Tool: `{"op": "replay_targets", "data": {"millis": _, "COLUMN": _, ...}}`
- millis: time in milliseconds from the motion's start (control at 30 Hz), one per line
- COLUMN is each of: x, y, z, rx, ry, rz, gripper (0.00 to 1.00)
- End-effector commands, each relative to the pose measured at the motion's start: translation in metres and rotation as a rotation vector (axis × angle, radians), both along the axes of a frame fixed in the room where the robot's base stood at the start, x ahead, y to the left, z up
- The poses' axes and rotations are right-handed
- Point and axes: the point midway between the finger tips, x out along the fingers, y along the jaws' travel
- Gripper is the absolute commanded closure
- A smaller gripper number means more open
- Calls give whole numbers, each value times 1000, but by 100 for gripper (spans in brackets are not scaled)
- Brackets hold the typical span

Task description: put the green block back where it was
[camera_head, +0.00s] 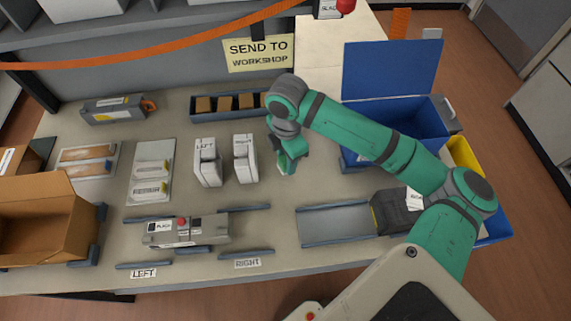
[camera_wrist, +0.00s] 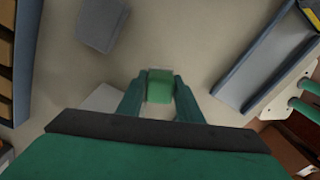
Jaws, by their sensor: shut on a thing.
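The green block (camera_wrist: 160,86) sits between the two fingertips of my gripper (camera_wrist: 160,95) in the wrist view. My gripper is shut on it. In the head view my gripper (camera_head: 287,168) points down over the table, right of the white box labelled RIGHT (camera_head: 245,158). The block is mostly hidden by the fingers there. I cannot tell whether the block touches the table.
A box labelled LEFT (camera_head: 207,161) stands beside the RIGHT one. A blue-edged tray (camera_head: 335,226) lies in front to the right, with a dark box (camera_head: 398,213) at its end. A blue bin (camera_head: 408,117) stands behind my arm. A rack of brown blocks (camera_head: 228,104) is at the back.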

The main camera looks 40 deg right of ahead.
Motion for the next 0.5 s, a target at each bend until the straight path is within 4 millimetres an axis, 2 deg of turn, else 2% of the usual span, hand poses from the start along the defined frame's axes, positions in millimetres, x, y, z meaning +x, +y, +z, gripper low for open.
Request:
{"op": "replay_targets", "data": {"millis": 167, "x": 8, "y": 0, "z": -12, "rx": 0, "ry": 1, "rz": -2, "gripper": 86}}
{"op": "replay_targets", "data": {"millis": 333, "x": 7, "y": -1, "z": -36, "rx": 0, "ry": 1, "rz": -5, "gripper": 86}}
{"op": "replay_targets", "data": {"millis": 500, "x": 7, "y": -1, "z": -41, "rx": 0, "ry": 0, "rz": -4, "gripper": 86}}
